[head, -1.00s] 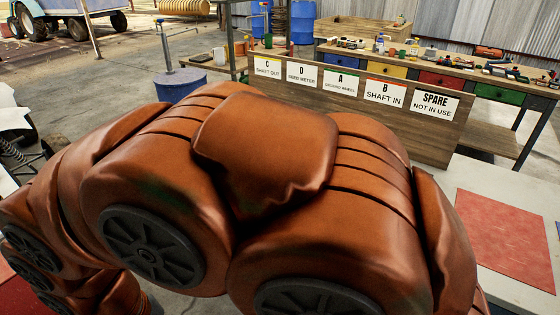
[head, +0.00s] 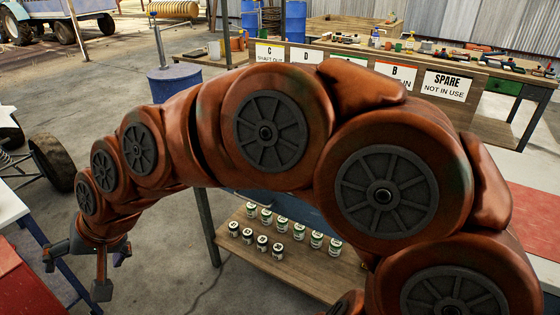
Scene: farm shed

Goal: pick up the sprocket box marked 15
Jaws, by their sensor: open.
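My gripper (head: 92,266) hangs at the lower left with its grey fingers spread open and nothing visible between them. It is beside a white table with a red mat (head: 20,288). I cannot make out a sprocket box marked 15. Several small round containers with pale labels (head: 277,246) stand in rows on a low wooden shelf (head: 240,268); their markings are too small to read. My arm covers the middle and right of the view and hides part of the shelf and the bench.
Label cards C, D, B and SPARE (head: 445,86) stand on a wooden board. Behind it is a bench with tools and a green drawer (head: 502,86). A blue drum (head: 175,84) stands on the floor. A black tyre (head: 52,162) is at the left. A red mat lies at the right (head: 512,212).

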